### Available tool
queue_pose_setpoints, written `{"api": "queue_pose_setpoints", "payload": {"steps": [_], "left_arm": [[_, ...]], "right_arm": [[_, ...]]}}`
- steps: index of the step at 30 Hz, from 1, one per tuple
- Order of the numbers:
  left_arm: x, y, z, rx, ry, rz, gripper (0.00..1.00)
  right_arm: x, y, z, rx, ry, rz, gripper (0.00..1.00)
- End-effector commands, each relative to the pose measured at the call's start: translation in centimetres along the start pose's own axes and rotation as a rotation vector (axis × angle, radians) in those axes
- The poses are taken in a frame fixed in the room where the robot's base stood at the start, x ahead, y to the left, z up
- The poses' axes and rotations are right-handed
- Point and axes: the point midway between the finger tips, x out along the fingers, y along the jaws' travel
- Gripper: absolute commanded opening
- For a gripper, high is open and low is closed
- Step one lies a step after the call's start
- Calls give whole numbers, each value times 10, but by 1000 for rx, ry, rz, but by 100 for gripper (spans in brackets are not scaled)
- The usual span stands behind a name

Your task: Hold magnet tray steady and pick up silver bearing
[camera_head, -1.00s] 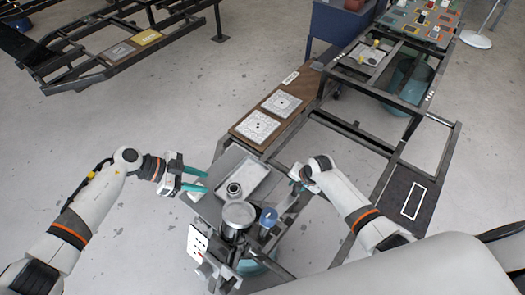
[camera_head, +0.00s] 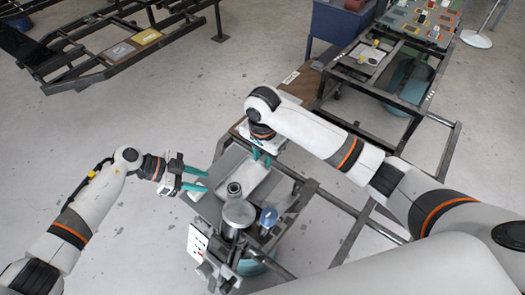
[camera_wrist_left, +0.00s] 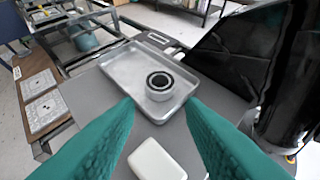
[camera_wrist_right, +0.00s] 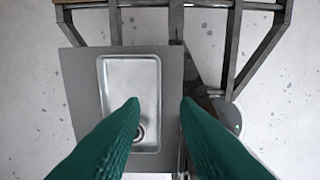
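The silver magnet tray (camera_head: 262,187) lies on a grey plate. It also shows in the left wrist view (camera_wrist_left: 122,70) and the right wrist view (camera_wrist_right: 130,75). The silver bearing (camera_head: 234,188), a ring with a dark bore, sits in the tray near one end. The left wrist view shows it clearly (camera_wrist_left: 159,86); in the right wrist view (camera_wrist_right: 139,132) a finger partly hides it. My left gripper (camera_head: 205,180) is open and empty at the tray's left, apart from it. My right gripper (camera_head: 262,160) is open and empty, pointing down above the tray.
A white block (camera_wrist_left: 157,160) lies beside the tray, between my left fingers in view. A round metal container (camera_head: 238,214) and a blue-capped item (camera_head: 269,217) stand just in front. A brown board with white patterned plates (camera_wrist_left: 42,110) lies beyond the tray.

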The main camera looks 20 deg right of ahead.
Motion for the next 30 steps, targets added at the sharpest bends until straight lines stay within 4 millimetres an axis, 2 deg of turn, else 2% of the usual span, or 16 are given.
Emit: {"api": "queue_pose_setpoints", "payload": {"steps": [9, 15, 21, 29, 30], "left_arm": [[0, 0, 0, 0, 0, 0, 36], [0, 0, 0, 0, 0, 0, 36], [0, 0, 0, 0, 0, 0, 36], [0, 0, 0, 0, 0, 0, 36], [0, 0, 0, 0, 0, 0, 36]], "right_arm": [[62, -1, 0, 1, 2, -3, 28], [89, 0, 0, 0, 1, 0, 28], [100, 0, 0, 0, 1, 2, 28], [101, 0, 0, 0, 1, 2, 28], [101, 0, 0, 0, 1, 2, 22]]}}
